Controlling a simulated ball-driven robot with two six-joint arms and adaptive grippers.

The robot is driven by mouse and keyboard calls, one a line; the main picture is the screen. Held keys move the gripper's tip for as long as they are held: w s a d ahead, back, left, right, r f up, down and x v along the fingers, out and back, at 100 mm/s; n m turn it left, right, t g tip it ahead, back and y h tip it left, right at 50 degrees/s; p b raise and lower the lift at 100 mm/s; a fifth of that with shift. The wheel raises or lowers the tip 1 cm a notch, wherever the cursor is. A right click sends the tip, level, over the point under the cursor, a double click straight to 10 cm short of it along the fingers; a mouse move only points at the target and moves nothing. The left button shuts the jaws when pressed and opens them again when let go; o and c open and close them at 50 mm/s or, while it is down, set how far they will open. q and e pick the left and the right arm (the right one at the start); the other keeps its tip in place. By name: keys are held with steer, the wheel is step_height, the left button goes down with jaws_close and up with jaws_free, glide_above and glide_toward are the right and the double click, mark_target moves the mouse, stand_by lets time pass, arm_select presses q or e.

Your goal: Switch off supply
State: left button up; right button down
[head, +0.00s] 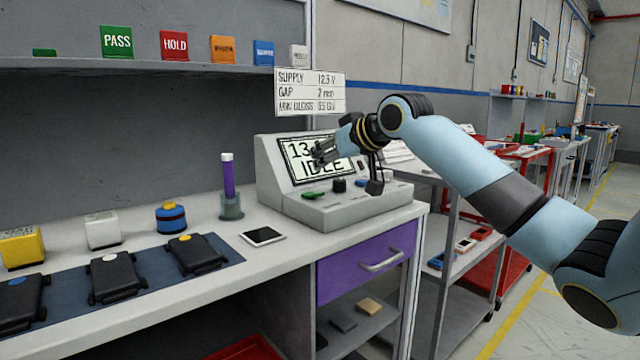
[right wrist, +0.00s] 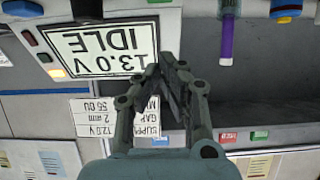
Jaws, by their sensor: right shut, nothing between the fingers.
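The grey supply unit (head: 345,208) stands at the right end of the bench. Its display (head: 305,170) reads about 13 V and IDLE; in the right wrist view the display (right wrist: 98,48) appears upside down as 13.0 V. A green control (head: 313,195) and a black knob (head: 339,185) sit on the sloped front panel. My right gripper (head: 322,153) is shut and empty, in front of the display and above the controls, covering part of the screen. My left gripper is out of view.
A sign (head: 310,91) listing supply, gap and gloss hangs above the unit. Black modules lie on a blue mat (head: 225,247). A purple drawer (head: 345,268) is below.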

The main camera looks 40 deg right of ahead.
mark_target(317, 193)
steer(key=shift+x, duration=1.05)
steer(key=f, duration=0.2)
steer(key=shift+s+d+f+b, duration=0.1)
steer(key=shift+s+f+b, duration=0.2)
steer(key=shift+f+b, duration=0.05)
steer(key=shift+s+f, duration=0.15)
steer(key=shift+f, duration=0.45)
steer(key=shift+s+f+t+b, duration=0.3)
steer(key=shift+f+t+b, duration=0.2)
steer(key=shift+f, duration=0.2)
steer(key=shift+r, duration=0.2)
steer(key=shift+w+r, duration=0.1)
steer(key=shift+w+r, duration=0.25)
steer(key=shift+w, duration=0.4)
